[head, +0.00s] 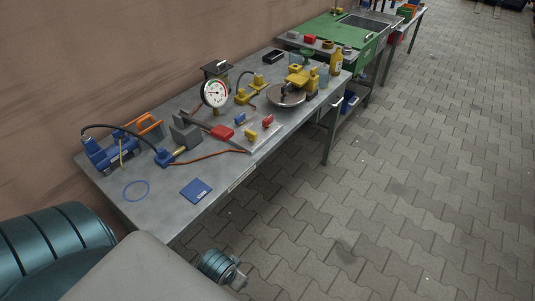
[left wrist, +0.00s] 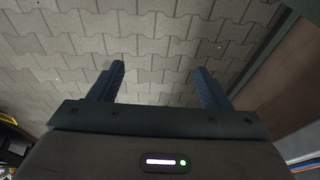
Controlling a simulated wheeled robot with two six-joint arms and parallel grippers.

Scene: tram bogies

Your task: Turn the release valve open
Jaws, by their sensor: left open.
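I cannot tell for sure which part is the release valve. On the grey bench in the head view, a small blue handle (head: 240,117), a red handle (head: 267,120) and a yellow handle (head: 251,135) stand on a metal plate. A white round pressure gauge (head: 213,93) stands behind them, and a green knob-like part (head: 306,55) is at the bench's far end. In the left wrist view my left gripper (left wrist: 158,82) is open and empty, its two dark fingers apart over paving. Its fingers do not show in the head view. My right gripper is not in view.
A green bench (head: 325,28) stands beyond. The paved floor (head: 420,180) at right is clear.

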